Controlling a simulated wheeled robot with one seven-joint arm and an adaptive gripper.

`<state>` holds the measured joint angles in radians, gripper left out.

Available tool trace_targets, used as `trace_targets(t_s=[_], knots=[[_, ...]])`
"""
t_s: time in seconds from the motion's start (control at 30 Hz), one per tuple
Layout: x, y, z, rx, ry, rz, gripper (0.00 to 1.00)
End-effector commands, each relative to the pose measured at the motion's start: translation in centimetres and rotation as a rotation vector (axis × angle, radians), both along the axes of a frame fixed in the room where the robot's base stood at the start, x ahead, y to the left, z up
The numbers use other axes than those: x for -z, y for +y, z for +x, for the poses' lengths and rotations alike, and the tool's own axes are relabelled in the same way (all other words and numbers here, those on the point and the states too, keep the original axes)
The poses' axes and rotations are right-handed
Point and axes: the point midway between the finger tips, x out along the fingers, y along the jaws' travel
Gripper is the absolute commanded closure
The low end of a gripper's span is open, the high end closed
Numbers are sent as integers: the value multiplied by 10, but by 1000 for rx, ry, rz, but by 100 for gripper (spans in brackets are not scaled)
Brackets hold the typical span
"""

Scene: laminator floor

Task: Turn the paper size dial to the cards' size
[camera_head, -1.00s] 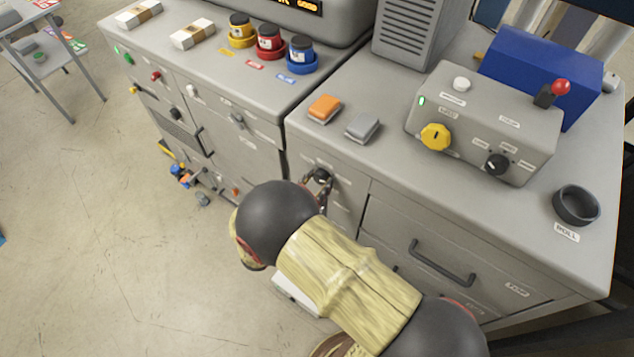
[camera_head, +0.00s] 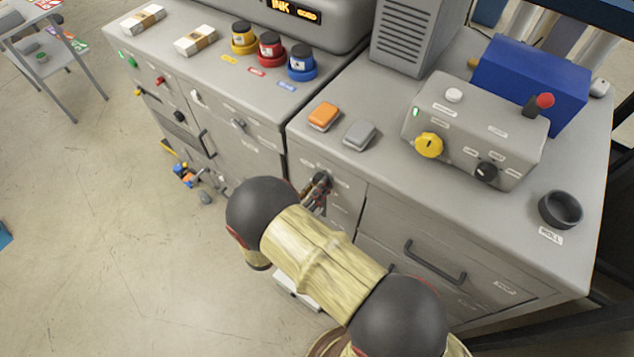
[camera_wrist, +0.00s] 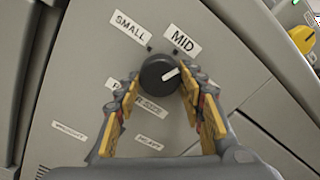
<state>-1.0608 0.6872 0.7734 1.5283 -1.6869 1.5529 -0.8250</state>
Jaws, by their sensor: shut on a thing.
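The paper size dial (camera_wrist: 157,74) is a round black knob with a white pointer mark, on a grey panel in the wrist view. The SMALL label (camera_wrist: 128,27) is at upper left. Another label below the dial is partly hidden by a finger. My gripper (camera_wrist: 160,86) is shut on the dial, one yellow-padded finger on each side. In the head view the dial (camera_head: 321,179) is on the cabinet front, partly covered by my gripper (camera_head: 316,197). I cannot identify the cards.
Orange (camera_head: 323,115) and grey (camera_head: 360,134) buttons sit on the counter above the dial. A control box with a yellow knob (camera_head: 429,145) and a black cup (camera_head: 560,209) stand right. Two banded white stacks (camera_head: 195,40) lie at left. A drawer handle (camera_head: 435,263) projects below right.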

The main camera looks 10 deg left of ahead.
Motion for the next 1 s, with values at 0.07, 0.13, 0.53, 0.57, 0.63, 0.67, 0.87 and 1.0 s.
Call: trace_targets(t_s=[0.07, 0.13, 0.53, 0.57, 0.63, 0.67, 0.87, 1.0], knots=[[-2, 0, 0, 0, 28, -68, 86], [-2, 0, 0, 0, 54, -130, 86], [-3, 0, 0, -1, 199, -479, 86], [-3, 0, 0, -1, 210, -506, 86], [-3, 0, 0, -1, 235, -567, 86], [-3, 0, 0, -1, 247, -594, 86], [-3, 0, 0, -2, 318, -769, 86], [-4, 0, 0, -2, 369, -892, 86]])
